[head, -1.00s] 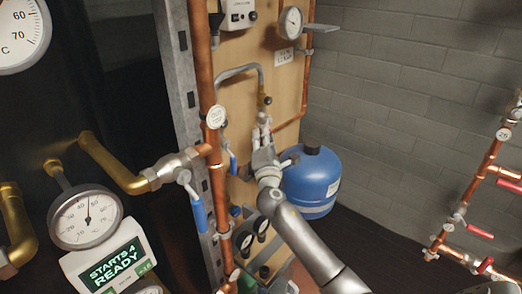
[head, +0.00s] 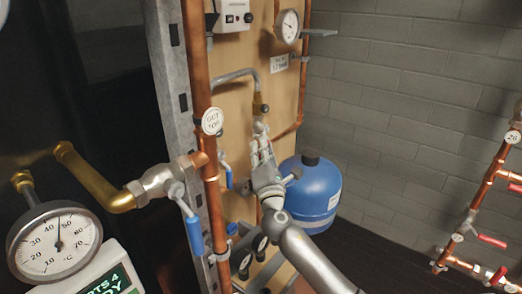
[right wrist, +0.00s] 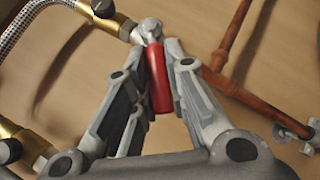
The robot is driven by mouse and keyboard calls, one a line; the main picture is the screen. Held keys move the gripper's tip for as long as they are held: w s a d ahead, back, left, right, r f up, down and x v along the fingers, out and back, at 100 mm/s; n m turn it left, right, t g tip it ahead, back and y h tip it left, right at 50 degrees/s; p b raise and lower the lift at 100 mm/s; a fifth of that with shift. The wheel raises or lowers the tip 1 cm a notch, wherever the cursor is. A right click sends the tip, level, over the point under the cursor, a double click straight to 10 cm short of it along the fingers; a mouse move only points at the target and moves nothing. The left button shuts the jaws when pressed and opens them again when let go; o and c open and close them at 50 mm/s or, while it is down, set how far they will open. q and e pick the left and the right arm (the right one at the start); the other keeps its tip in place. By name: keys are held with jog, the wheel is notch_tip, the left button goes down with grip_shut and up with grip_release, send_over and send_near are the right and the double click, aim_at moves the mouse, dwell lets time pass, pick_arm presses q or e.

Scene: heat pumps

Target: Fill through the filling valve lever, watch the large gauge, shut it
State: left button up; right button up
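The filling valve's red lever (right wrist: 158,80) shows in the right wrist view, hanging below a metal valve body (right wrist: 146,30) on a brass fitting. My right gripper (right wrist: 160,62) has its two fingers on either side of the lever, tips closed in against it. In the head view my right gripper (head: 261,145) is at the board below the end of the grey hose, and it hides the lever. A round white-faced gauge (head: 288,26) is high on the board; its reading is too small to tell. My left gripper is not in view.
A blue vessel (head: 310,190) stands just right of my right gripper. A copper riser (head: 203,130) with a blue-handled valve (head: 194,232) runs left of it. A thermometer dial (head: 55,244) is at lower left. Red-handled pipework (head: 490,240) is at far right.

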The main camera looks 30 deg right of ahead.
jog(key=o, duration=0.4)
jog(key=shift+o, duration=0.2)
jog(key=v, duration=1.2)
